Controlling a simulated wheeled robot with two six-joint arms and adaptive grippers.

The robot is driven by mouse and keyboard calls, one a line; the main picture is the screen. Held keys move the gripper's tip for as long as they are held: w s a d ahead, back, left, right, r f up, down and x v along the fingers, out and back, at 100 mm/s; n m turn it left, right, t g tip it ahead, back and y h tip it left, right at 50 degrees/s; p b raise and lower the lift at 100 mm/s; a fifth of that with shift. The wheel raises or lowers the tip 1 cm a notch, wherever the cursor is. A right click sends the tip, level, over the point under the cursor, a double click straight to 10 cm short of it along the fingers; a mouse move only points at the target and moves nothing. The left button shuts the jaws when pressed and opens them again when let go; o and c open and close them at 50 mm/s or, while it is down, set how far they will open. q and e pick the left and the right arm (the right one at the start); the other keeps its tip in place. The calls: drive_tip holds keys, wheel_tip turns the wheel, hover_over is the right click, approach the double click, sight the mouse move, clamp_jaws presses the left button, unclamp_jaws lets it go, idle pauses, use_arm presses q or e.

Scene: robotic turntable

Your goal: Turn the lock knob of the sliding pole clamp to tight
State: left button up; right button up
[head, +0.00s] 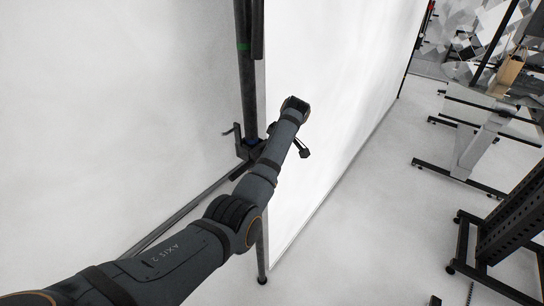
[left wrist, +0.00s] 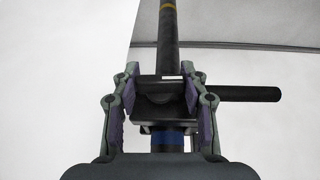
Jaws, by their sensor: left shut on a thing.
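A dark upright pole (head: 248,75) with a green band stands in front of a white panel. In the left wrist view, the pole (left wrist: 168,45) runs up from the clamp, and a blue band (left wrist: 172,142) shows below. My left gripper (left wrist: 158,88) is shut on a black part of the clamp, which appears to be the lock knob (left wrist: 158,97); its turn position cannot be told. A black bar (left wrist: 250,93) sticks out to the right. My right gripper is not in view.
The white panel (head: 335,90) stands close behind the pole. Dark-footed stands (head: 470,140) and a black rack (head: 510,230) stand on the right. The pale floor between panel and rack is mostly clear.

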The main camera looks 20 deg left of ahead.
use_arm(q)
drive_tip(key=shift+r+g, duration=0.15)
drive_tip(key=shift+g, duration=0.15)
idle(0.4)
drive_tip(key=o, duration=1.2)
drive_tip(key=shift+c, duration=0.2)
drive_tip(key=shift+d+r, duration=0.1)
drive_tip(key=shift+r, duration=0.15)
drive_tip(key=v, duration=1.1)
drive_tip(key=shift+d, duration=0.1)
